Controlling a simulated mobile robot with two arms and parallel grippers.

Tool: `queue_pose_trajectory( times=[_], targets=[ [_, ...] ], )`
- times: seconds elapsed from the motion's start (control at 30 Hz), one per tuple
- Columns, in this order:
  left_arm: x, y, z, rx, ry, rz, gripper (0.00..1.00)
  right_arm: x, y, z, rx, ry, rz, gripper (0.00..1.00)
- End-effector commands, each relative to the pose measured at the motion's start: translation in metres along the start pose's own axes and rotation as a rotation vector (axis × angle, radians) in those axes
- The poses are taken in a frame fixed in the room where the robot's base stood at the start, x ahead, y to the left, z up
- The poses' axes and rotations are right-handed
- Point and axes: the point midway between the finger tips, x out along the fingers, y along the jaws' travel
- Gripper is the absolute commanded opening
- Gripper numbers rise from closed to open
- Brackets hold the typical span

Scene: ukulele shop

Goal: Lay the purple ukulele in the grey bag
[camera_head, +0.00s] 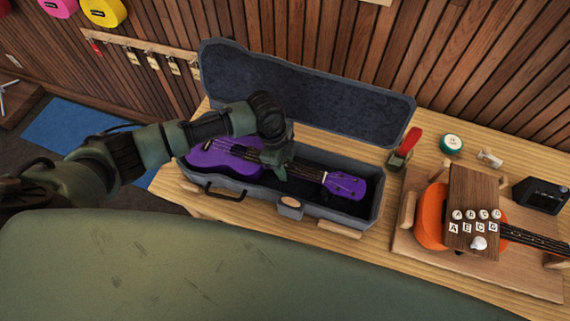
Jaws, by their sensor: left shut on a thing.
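The purple ukulele (218,158) is at the open grey bag (300,204), a case-like bag with its lid (300,92) raised at the back. Its body is at the bag's left end and its headstock (344,185) points right, within the bag's outline. I cannot tell whether it rests fully on the bottom. My left gripper (279,168) comes down from above and is shut on the ukulele near where neck and body meet. The arm hides part of the body. My right gripper is not in view.
An orange ukulele (431,217) lies on a wooden board to the right, under a brown block with lettered knobs. A red-handled tool (404,146), a green round tin (451,143) and a dark box (541,194) stand on the wooden table (376,247).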

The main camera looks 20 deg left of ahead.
Motion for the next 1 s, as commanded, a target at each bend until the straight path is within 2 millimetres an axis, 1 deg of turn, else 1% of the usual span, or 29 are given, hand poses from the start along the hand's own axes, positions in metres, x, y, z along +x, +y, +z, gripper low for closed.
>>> queue_pose_trajectory(
  times=[0.17, 0.2, 0.27, 0.3, 0.87, 1.0],
  targets=[
    [-0.0011, -0.0006, -0.0005, 0.001, 0.001, -0.001, 0.00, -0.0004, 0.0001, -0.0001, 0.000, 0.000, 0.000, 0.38],
    [-0.0011, -0.0006, -0.0005, 0.001, 0.001, -0.001, 0.42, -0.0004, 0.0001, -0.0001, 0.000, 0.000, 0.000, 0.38],
    [-0.0011, -0.0006, -0.0005, 0.001, 0.001, -0.001, 0.59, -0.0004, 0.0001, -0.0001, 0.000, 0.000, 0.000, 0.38],
    [-0.0011, -0.0005, -0.0005, 0.001, 0.001, -0.001, 0.62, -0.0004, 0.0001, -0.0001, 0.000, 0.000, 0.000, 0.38],
    [-0.0003, 0.0002, -0.0003, 0.000, 0.001, 0.000, 0.62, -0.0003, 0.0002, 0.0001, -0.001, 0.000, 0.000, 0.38],
    [-0.0033, 0.0000, -0.0009, 0.000, 0.001, 0.000, 0.62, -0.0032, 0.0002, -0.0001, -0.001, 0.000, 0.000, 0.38]
  ],
)
